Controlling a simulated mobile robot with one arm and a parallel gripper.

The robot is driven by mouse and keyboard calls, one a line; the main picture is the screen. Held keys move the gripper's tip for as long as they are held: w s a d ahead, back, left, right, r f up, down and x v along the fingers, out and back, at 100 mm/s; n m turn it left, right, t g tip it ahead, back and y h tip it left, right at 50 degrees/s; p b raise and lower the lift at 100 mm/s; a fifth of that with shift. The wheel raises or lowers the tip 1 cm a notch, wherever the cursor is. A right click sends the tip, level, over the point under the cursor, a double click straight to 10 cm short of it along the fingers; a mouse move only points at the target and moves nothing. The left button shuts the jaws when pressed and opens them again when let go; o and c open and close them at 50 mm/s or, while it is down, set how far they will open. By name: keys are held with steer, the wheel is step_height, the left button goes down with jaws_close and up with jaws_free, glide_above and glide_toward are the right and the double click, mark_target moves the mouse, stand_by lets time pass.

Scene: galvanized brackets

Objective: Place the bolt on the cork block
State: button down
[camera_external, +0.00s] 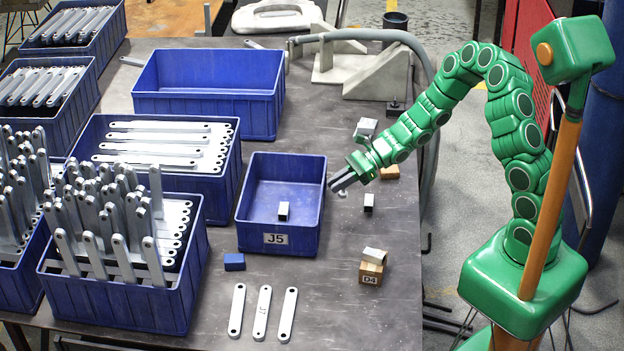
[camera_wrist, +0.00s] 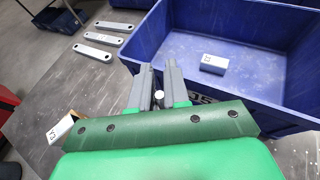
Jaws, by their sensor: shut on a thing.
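My gripper (camera_external: 338,184) is above the table, just right of the J5 bin. In the wrist view its two grey fingers (camera_wrist: 158,80) are shut on a small pale round-headed thing, which looks like the bolt (camera_wrist: 158,97). In the external view a small bright bit, likely the bolt (camera_external: 342,194), shows under the fingertips. A tan block labelled D4 (camera_external: 371,273) stands on the table below, with a silver piece (camera_external: 374,254) on top. Another tan block (camera_external: 389,172) is partly behind my gripper. I cannot tell which tan block is cork.
The blue J5 bin (camera_external: 281,239) holds one small silver block (camera_external: 283,211). Another silver block (camera_external: 369,202) and a blue block (camera_external: 234,262) are on the table. Three flat brackets (camera_external: 263,312) lie at the front. Bracket-filled bins crowd the left. Bare table (camera_external: 330,300) lies left of D4.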

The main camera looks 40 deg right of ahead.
steer(key=w+d+f+m+t+h, duration=0.1)
steer(key=w+d+m+t+h, duration=0.2)
steer(key=d, duration=0.8)
steer(key=w+d+f+m+t+h, duration=0.1)
steer(key=w+d+m+t, duration=0.15)
steer(key=w+d, duration=0.6)
steer(key=w+d+m+t+h, duration=0.2)
steer(key=d+m+t, duration=0.15)
steer(key=d, duration=0.95)
steer(key=shift+g, duration=0.3)
steer(key=shift+s+f, duration=0.2)
steer(key=shift+f, duration=3.65)
steer(key=shift+f, duration=0.15)
steer(key=c, duration=1.1)
jaws_free()
